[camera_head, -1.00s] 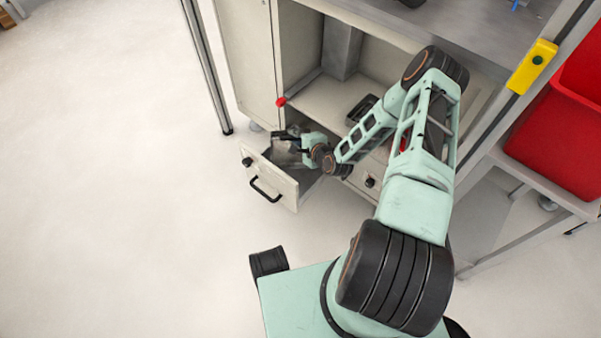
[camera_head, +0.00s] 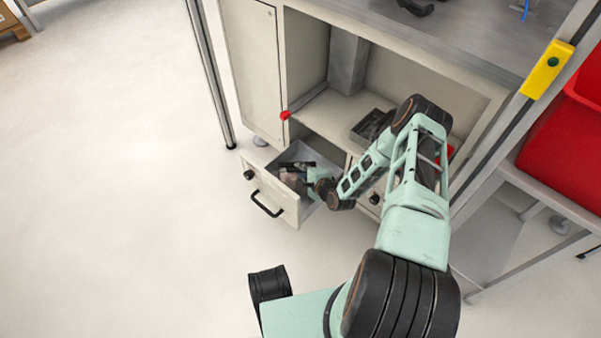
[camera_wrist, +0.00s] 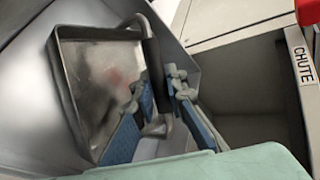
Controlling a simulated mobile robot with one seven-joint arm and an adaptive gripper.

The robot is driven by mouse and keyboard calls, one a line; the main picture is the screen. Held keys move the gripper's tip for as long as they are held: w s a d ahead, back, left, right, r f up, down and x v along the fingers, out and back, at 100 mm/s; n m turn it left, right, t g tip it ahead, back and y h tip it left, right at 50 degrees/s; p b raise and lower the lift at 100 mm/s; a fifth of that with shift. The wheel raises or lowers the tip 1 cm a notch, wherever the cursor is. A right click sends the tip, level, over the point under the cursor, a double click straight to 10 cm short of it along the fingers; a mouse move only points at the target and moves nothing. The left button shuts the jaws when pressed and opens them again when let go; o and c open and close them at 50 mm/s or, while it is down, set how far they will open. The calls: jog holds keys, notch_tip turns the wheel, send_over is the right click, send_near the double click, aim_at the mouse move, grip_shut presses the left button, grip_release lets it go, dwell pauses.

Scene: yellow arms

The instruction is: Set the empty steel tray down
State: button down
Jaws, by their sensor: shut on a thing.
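The steel tray (camera_wrist: 105,75) is shiny and empty, with a raised rim and a bar-like handle at its right side in the wrist view. My gripper (camera_wrist: 160,95) is shut on the tray at that side, its blue finger pads close about the handle. In the head view the tray (camera_head: 291,178) is partly hidden by my gripper (camera_head: 304,170). Both are inside the open grey drawer (camera_head: 272,190), below its front rim. I cannot tell whether the tray touches the drawer floor.
The drawer hangs open from the pale cabinet (camera_head: 252,75). To its right in the wrist view is an open compartment with a CHUTE label (camera_wrist: 302,62). A dark tray-like item (camera_head: 372,124) lies on the shelf above. A red bin (camera_head: 565,145) stands right. Floor at left is clear.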

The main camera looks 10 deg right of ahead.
jog(key=shift+f, duration=0.15)
jog(key=c, duration=1.9)
grip_release()
jog(key=shift+c, duration=0.2)
jog(key=p+v, duration=0.3)
jog(key=v, duration=0.4)
jog(key=shift+s, duration=0.25)
jog(key=shift+d+r, duration=0.2)
